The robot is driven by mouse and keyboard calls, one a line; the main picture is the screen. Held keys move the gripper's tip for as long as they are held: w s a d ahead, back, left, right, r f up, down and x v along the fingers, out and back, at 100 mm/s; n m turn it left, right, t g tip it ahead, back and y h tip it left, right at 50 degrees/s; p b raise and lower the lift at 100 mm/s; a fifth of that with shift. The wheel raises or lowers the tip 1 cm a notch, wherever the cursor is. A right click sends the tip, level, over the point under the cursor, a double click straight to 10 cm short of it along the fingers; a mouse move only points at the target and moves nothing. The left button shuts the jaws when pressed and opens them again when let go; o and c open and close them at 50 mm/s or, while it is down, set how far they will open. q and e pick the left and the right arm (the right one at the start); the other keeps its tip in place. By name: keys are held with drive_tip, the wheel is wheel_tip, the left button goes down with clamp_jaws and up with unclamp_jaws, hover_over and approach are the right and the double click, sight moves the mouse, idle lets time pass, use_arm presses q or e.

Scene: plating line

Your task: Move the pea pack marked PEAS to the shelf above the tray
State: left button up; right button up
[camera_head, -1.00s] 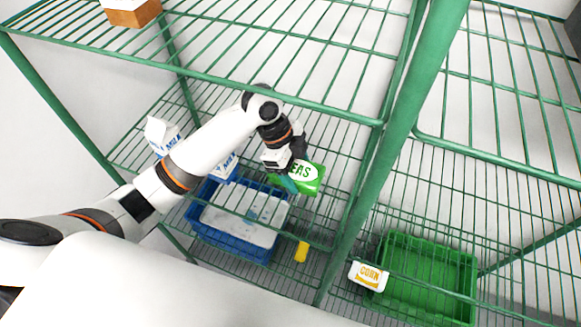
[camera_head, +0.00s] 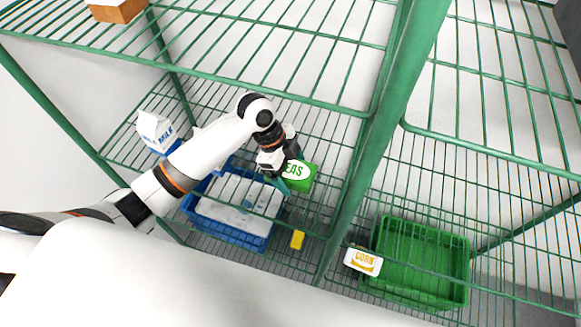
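The green pea pack (camera_head: 300,177) with a white label reading "EAS" shows at the middle of the head view, at the right rear of the blue tray. My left gripper (camera_head: 282,180) is at the pack's left side, its fingers partly hidden by the wrist and the pack. I cannot tell whether the fingers are closed on it. The blue tray (camera_head: 223,234) stands on the lower wire shelf and holds a whitish slab-like content. The upper wire shelf (camera_head: 255,84) lies above the tray. My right gripper is not in view.
A milk carton (camera_head: 156,132) stands behind the tray at left. A yellow block (camera_head: 297,240) lies right of the tray. A white CORN pack (camera_head: 363,261) is beside a green crate (camera_head: 458,296). A green post (camera_head: 385,130) divides the bays. A brown box (camera_head: 120,10) sits on the upper shelf.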

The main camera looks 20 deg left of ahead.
use_arm(q)
drive_tip(key=b+v, duration=0.3)
drive_tip(key=v, duration=0.8)
drive_tip(key=shift+b, duration=0.4)
drive_tip(key=shift+a+r, duration=0.25)
drive_tip(key=shift+r, duration=0.35)
